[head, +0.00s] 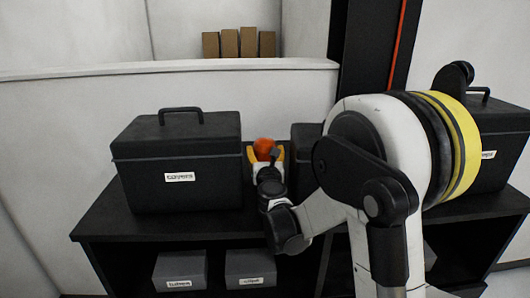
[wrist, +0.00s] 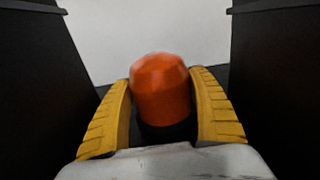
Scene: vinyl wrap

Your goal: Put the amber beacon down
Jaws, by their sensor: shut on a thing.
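The amber beacon (wrist: 160,88) has an orange dome on a dark base. In the wrist view it stands upright between the yellow fingers of my gripper (wrist: 163,112), which are shut on it. In the head view the beacon (head: 264,148) and my gripper (head: 265,154) are in the gap between two black cases, above the black shelf top (head: 105,220). The beacon's bottom is hidden, so I cannot tell whether it touches the surface.
A labelled black case (head: 180,160) stands left of the gripper. Another black case (head: 305,135) is close on the right, partly hidden by my arm. Labelled grey boxes (head: 180,270) sit on the lower shelf. Several brown boxes (head: 230,43) stand behind the low white wall (head: 180,95).

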